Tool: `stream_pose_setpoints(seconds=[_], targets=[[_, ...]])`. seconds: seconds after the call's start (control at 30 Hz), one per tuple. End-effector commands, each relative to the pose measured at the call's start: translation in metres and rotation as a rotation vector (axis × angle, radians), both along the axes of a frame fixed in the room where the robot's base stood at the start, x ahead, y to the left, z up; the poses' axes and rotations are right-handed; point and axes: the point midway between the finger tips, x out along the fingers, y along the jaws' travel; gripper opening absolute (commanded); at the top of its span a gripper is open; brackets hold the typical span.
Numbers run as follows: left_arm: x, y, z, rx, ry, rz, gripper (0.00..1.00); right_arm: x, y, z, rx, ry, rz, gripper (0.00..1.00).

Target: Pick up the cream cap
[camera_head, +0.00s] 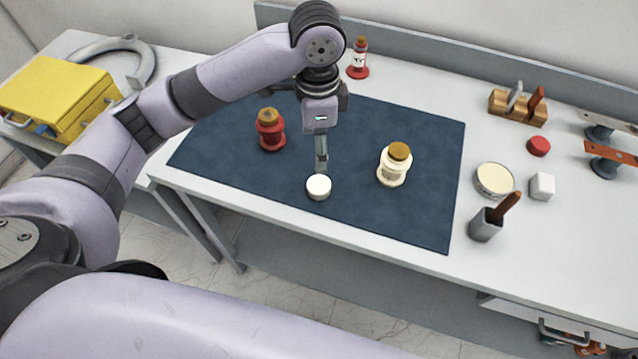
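The cream cap (318,188), a small round off-white piece, sits near the front edge of the dark blue mat (230,165). My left gripper (322,168) points down just behind and above the cap. Its fingers appear as one narrow column, so the gap between them is hidden, and I cannot tell whether they touch the cap. My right gripper is out of view.
On the mat stand a red bushing (270,130) to the left and a cream bushing (393,165) to the right. A round cream-topped tin (494,180), a white block (542,187), a red cap (538,146) and a grey holder (487,225) stand right of the mat.

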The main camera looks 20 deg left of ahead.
Motion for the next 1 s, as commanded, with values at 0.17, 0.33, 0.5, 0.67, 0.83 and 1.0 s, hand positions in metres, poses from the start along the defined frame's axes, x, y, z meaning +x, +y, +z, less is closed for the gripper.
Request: stream_pose_setpoints(seconds=[0.17,0.33,0.5,0.67,0.83,1.0], targets=[[-0.001,0.001,-0.039,0.001,0.004,0.002,0.69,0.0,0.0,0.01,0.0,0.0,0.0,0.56],[0.0,0.0,-0.071,0.001,0.002,0.001,0.69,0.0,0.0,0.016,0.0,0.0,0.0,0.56],[0.001,0.0,-0.088,0.0,-0.002,0.001,0.69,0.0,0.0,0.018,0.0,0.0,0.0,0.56],[0.001,0.0,-0.099,0.0,0.001,0.001,0.69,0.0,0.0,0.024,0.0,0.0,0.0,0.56],[0.004,0.0,-0.125,0.001,0.0,0.001,0.69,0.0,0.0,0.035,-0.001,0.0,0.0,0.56],[0.004,0.0,-0.141,0.0,-0.003,0.0,0.69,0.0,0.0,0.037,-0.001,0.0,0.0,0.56]])
